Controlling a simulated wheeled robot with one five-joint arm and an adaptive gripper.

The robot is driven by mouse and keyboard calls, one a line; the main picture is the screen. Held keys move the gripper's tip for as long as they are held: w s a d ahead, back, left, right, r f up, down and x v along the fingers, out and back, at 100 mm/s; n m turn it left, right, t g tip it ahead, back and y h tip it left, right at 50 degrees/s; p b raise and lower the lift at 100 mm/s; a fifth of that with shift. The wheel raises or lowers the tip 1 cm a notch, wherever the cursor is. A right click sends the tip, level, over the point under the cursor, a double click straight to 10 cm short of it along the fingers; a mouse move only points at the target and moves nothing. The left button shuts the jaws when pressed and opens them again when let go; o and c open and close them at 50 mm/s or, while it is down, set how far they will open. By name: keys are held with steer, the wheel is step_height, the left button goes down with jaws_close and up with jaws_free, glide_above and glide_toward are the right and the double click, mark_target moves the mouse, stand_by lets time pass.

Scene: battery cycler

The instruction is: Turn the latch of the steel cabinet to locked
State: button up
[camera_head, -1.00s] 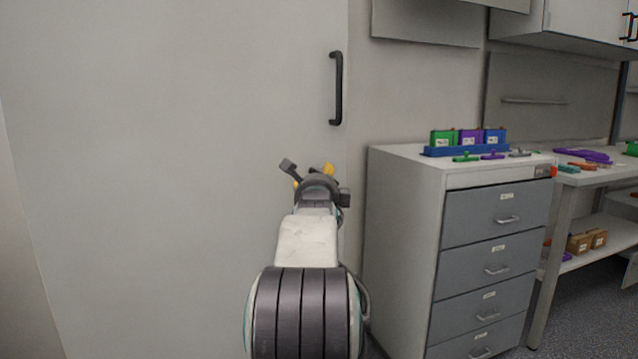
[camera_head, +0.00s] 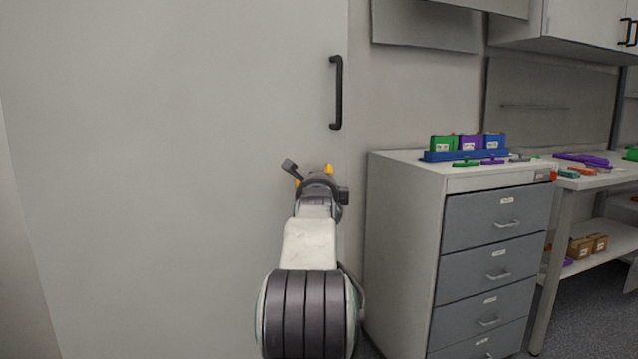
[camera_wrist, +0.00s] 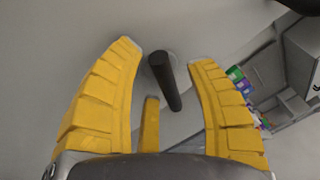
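The large pale grey cabinet door (camera_head: 180,150) fills the left of the head view. A black vertical handle (camera_head: 337,92) is fixed near its right edge. My gripper (camera_head: 314,173) is below that handle in front of the door, mostly hidden by my own arm. In the wrist view, the yellow fingers of my gripper (camera_wrist: 166,60) are spread apart. A dark bar-shaped latch lever (camera_wrist: 165,82) stands between them, slanting down to the right from a round mount. The fingers show gaps on both sides of it. The latch is hidden in the head view.
A grey drawer unit (camera_head: 400,230) stands close to the right of the cabinet. A blue rack (camera_head: 466,154) with green, purple and blue boxes and several small tools lie on its top. A workbench (camera_head: 590,180) is farther right.

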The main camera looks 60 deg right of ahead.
jaws_close()
steer(key=shift+f, duration=0.1)
steer(key=shift+f+b, duration=0.15)
steer(key=shift+b, duration=0.45)
steer(key=shift+n+b, duration=0.5)
steer(key=shift+n, duration=0.2)
steer(key=shift+o, duration=0.4)
jaws_free()
steer(key=shift+r, duration=0.2)
